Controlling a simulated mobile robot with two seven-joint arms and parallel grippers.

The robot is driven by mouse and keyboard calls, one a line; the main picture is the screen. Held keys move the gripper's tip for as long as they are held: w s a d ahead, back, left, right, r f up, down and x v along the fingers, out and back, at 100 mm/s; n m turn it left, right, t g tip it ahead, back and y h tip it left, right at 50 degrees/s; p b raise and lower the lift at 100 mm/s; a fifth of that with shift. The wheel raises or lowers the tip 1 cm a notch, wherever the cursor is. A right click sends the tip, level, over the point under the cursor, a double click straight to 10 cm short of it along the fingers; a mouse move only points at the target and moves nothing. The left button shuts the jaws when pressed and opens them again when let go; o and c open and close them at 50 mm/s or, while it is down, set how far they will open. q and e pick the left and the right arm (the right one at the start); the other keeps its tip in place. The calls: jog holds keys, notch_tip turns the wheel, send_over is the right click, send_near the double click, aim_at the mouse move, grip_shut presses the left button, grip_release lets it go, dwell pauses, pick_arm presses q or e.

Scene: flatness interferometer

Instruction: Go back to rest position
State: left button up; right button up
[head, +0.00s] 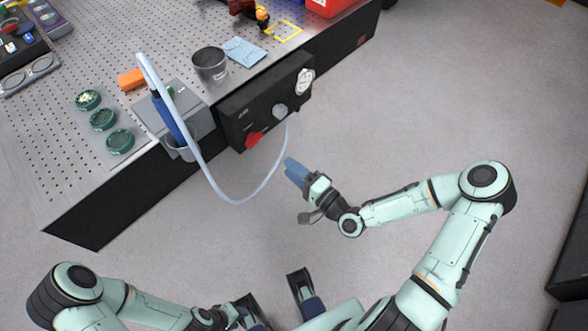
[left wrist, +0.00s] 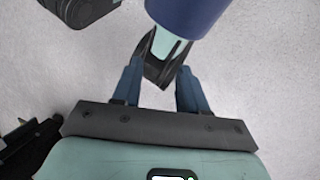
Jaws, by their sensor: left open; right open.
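My left arm comes in at the lower left of the head view, and its gripper is hard to make out there at the bottom edge. In the left wrist view my left gripper (left wrist: 159,68) shows two blue fingers spread apart with nothing between them. My right gripper (head: 292,167) is in the middle of the head view, over bare floor to the right of the bench. It is open, and I see no object in its blue fingers. It is apart from the black control box and from the pale hose.
The perforated bench (head: 65,165) fills the upper left. A black box (head: 265,105) with a gauge and red knob is on its front side. A pale hose (head: 213,187) loops out over the floor near my right gripper. Green dishes (head: 103,119) and a dark cup (head: 210,66) stand on top.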

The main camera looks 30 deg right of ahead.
jog(key=s+a+f+n+g+p, duration=0.4)
jog(key=s+a+f+g+p, duration=0.25)
jog(key=a+f+g, duration=0.35)
jog(key=s+d+f+n+g+h+p, duration=0.1)
jog(key=s+f+n+g+p, duration=0.1)
jog(key=s, duration=0.6)
jog(key=s+d+f+n+g+h+p, duration=0.1)
jog(key=s+f+n+g, duration=0.3)
jog(key=s, duration=0.5)
jog(key=shift+d+g+h+p, duration=0.3)
jog(key=shift+d+g+p, duration=0.5)
jog(key=shift+g, duration=0.2)
